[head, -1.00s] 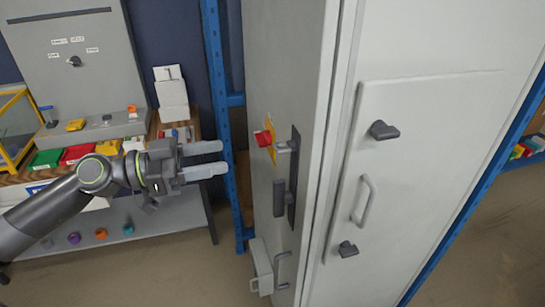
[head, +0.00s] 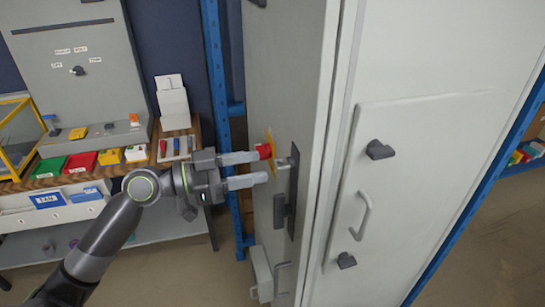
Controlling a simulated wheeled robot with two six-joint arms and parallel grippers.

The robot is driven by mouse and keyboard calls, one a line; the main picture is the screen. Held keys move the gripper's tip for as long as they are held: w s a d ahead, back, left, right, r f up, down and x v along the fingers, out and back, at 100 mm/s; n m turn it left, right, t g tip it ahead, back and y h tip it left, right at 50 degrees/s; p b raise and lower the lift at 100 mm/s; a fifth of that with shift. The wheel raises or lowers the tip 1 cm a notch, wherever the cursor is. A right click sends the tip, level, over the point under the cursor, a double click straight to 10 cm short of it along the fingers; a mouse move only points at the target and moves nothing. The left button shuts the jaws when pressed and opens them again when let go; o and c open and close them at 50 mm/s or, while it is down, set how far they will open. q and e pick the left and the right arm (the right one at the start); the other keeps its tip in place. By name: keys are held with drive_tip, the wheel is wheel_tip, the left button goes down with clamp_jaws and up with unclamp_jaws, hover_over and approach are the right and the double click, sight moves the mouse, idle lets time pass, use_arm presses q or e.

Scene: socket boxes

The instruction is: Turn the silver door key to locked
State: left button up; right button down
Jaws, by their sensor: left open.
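The tall grey cabinet (head: 395,80) stands at the centre right. On its left side face is a dark lock plate (head: 293,180) with a dark handle (head: 279,208) hanging down. The small silver door key (head: 284,161) sticks out near the top of that plate, and its exact angle is hard to tell. My left gripper (head: 263,168) is open, fingers pointing right. Its fingertips are just left of the key, and I see nothing between them. The upper fingertip overlaps a red switch knob (head: 264,151) in the picture; contact cannot be told. My right gripper is not in view.
A yellow plate (head: 271,140) sits behind the red knob. The cabinet's front has dark knobs (head: 380,150) and a grey pull handle (head: 361,215). A blue rack post (head: 218,90) stands behind my gripper. A bench with coloured bins (head: 82,164) is at the left.

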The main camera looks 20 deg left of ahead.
sight(274, 163)
use_arm(q)
drive_tip(key=shift+p+x, duration=0.8)
drive_tip(key=shift+x, duration=1.6)
drive_tip(key=c, duration=1)
